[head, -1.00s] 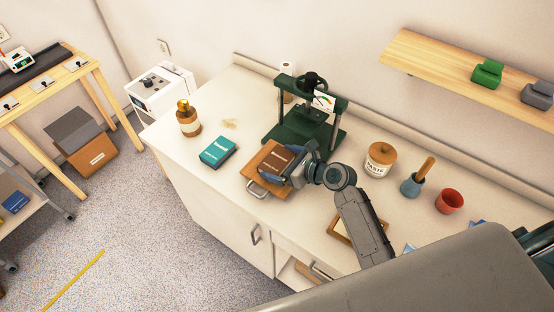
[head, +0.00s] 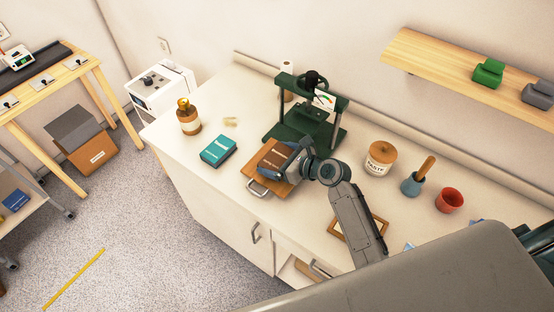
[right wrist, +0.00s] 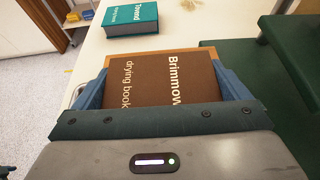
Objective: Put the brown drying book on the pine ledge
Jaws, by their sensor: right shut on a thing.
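The brown drying book (head: 274,157) lies on a wooden board with a metal handle (head: 284,187), in front of the green press. In the right wrist view the book (right wrist: 165,78) shows the words "Brimmow" and "drying book", and sits between the two blue fingers. My right gripper (head: 290,160) is shut on the book, reaching it from the right. The pine ledge (head: 440,72) is on the wall at the upper right, with a green block and a grey block on its right part. My left gripper is not in view.
The green press (head: 306,125) stands close behind the book. A teal book (head: 218,150) and an amber bottle (head: 188,120) are to the left. A paste jar (head: 380,158), a blue pot (head: 412,184) and a red cup (head: 449,200) stand to the right. The ledge's left part is bare.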

